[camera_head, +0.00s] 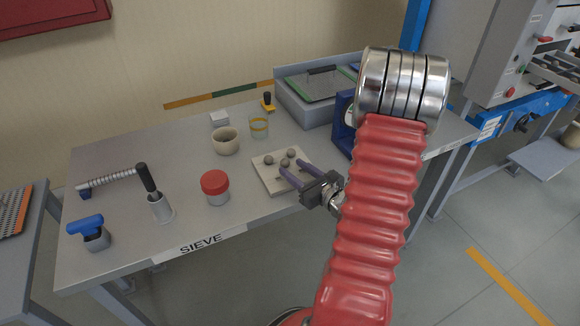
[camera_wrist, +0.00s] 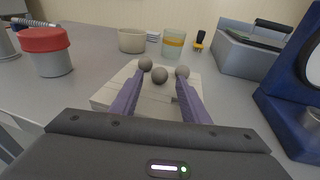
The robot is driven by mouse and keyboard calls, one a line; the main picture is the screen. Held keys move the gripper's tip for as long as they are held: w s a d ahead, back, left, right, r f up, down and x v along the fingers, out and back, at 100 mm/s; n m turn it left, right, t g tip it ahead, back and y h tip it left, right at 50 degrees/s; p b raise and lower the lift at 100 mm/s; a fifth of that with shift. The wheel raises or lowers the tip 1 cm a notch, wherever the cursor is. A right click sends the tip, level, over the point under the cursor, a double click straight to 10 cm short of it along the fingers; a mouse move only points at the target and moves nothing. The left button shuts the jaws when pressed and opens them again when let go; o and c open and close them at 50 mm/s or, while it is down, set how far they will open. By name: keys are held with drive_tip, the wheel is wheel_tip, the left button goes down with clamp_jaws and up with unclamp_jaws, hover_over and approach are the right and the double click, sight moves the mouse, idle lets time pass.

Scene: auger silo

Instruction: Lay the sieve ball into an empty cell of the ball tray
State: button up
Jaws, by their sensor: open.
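The pale square ball tray (camera_head: 268,180) lies on the grey table and also shows in the wrist view (camera_wrist: 108,94). Three grey balls are on it: a left one (camera_wrist: 145,63), a middle one (camera_wrist: 160,76) and a right one (camera_wrist: 182,71). I cannot tell which is the sieve ball, and the cells are hard to make out. My gripper (camera_head: 293,171) is open, with its purple fingers reaching over the tray from its near right side. In the wrist view the middle ball appears between the fingertips, with no visible grip on it.
A red-lidded jar (camera_head: 215,188) stands left of the tray. A beige bowl (camera_head: 225,141) and a yellow-banded glass (camera_head: 259,128) stand behind it. A blue device (camera_head: 343,118) is close on the right, before a grey box (camera_head: 305,105). Bare table lies between jar and tray.

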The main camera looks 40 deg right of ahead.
drive_tip(key=s+r, duration=0.1)
drive_tip(key=s, duration=0.7)
drive_tip(key=shift+s+a+r, duration=0.15)
drive_tip(key=shift+s+a, duration=0.1)
drive_tip(key=shift+a, duration=0.1)
drive_tip(key=shift+w+a, duration=0.1)
idle(0.3)
